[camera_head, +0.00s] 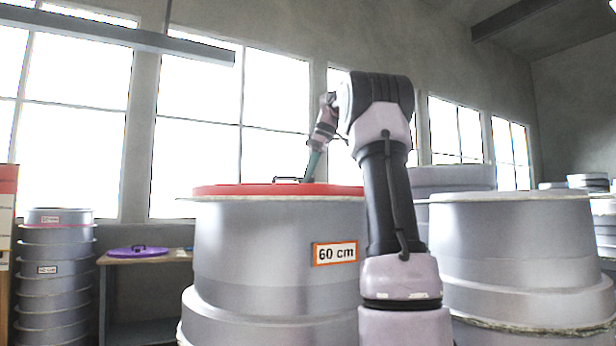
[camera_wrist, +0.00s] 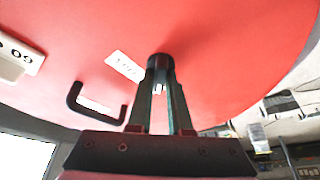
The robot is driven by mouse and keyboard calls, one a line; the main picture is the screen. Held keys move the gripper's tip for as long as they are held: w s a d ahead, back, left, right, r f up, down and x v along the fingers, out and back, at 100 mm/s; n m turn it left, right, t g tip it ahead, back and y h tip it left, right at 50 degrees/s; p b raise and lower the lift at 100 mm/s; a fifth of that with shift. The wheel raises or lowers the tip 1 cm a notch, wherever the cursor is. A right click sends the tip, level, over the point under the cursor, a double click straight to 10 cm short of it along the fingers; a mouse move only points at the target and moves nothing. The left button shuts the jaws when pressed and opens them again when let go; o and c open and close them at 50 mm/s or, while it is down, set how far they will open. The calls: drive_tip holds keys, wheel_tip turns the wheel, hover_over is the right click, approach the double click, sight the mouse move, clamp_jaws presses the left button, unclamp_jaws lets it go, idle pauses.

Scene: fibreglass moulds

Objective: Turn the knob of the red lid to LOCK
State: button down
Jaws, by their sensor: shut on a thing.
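The red lid (camera_head: 225,189) lies on top of a large grey mould labelled 60 cm; it fills much of the wrist view (camera_wrist: 205,35). The dark round knob (camera_wrist: 159,62) stands up from the lid in the wrist view. My gripper (camera_wrist: 160,82) is shut on the knob, one finger on each side. In the head view my gripper (camera_head: 308,178) reaches down to the lid's top. A white label (camera_wrist: 123,66) lies on the lid left of the knob; its lettering is too small to read surely. The knob's pointer direction is hidden by the fingers.
A black handle (camera_wrist: 95,105) stands on the lid left of my gripper, close to it. The grey mould (camera_head: 250,240) bears a 60 cm sign (camera_head: 335,253). Another grey mould (camera_head: 510,240) stands right. A purple lid (camera_head: 137,251) lies on a bench at left.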

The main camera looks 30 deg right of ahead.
idle(0.4)
drive_tip(key=c, duration=0.8)
unclamp_jaws()
drive_tip(key=shift+c, duration=0.2)
drive_tip(key=v, duration=1)
drive_tip(key=shift+r, duration=0.35)
drive_tip(key=shift+d, duration=0.1)
